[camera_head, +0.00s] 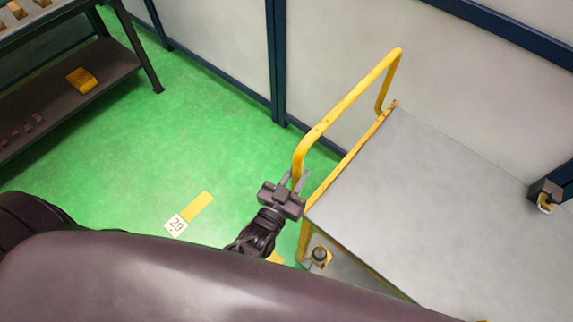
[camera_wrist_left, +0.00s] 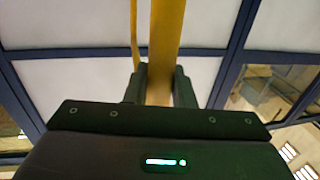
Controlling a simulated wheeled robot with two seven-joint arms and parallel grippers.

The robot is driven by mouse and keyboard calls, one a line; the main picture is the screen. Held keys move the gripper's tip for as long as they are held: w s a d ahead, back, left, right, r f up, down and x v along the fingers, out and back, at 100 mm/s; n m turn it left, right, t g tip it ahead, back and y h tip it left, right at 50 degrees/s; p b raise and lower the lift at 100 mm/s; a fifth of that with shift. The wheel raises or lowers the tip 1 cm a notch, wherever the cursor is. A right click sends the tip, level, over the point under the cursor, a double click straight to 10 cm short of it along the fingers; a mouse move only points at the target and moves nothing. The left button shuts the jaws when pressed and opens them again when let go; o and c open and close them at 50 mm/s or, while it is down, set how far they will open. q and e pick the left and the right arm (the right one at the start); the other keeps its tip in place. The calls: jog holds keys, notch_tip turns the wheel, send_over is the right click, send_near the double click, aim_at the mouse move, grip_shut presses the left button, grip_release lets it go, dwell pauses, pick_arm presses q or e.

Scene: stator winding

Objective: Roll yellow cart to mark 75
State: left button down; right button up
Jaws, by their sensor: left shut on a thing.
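The yellow cart has a grey flat top (camera_head: 430,200) and a yellow push handle (camera_head: 345,102) along its left end. My left gripper (camera_head: 293,180) is at the near upright of the handle. In the left wrist view the yellow handle bar (camera_wrist_left: 166,45) runs down between the two dark fingers (camera_wrist_left: 160,85), and the gripper is shut on it. A floor mark numbered 29 (camera_head: 176,225) with a yellow strip lies on the green floor left of the gripper. I see no mark 75.
A dark shelf rack (camera_head: 75,90) with a yellow item (camera_head: 82,80) on its lower shelf stands at the upper left. Grey wall panels (camera_head: 230,50) with blue posts close off the back, beside the cart. Green floor (camera_head: 150,140) is clear between rack and cart.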

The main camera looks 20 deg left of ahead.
pick_arm(q)
jog(key=shift+s+d, duration=0.25)
jog(key=shift+d, duration=0.4)
pick_arm(e)
jog(key=shift+d, duration=0.25)
pick_arm(q)
jog(key=c, duration=1.6)
grip_release()
jog(key=o, duration=0.3)
jog(key=shift+d, duration=0.1)
pick_arm(e)
jog(key=shift+s+d, duration=0.1)
jog(key=shift+d, duration=0.1)
pick_arm(q)
jog(key=s, duration=0.2)
jog(key=s+a+b, duration=0.1)
jog(key=s, duration=0.2)
jog(key=s+b, duration=0.1)
jog(key=s, duration=0.1)
jog(key=shift+s+a, duration=0.25)
jog(key=shift+s, duration=0.1)
pick_arm(e)
jog(key=shift+s+a+f, duration=0.1)
jog(key=shift+a+f, duration=0.1)
jog(key=shift+f, duration=0.8)
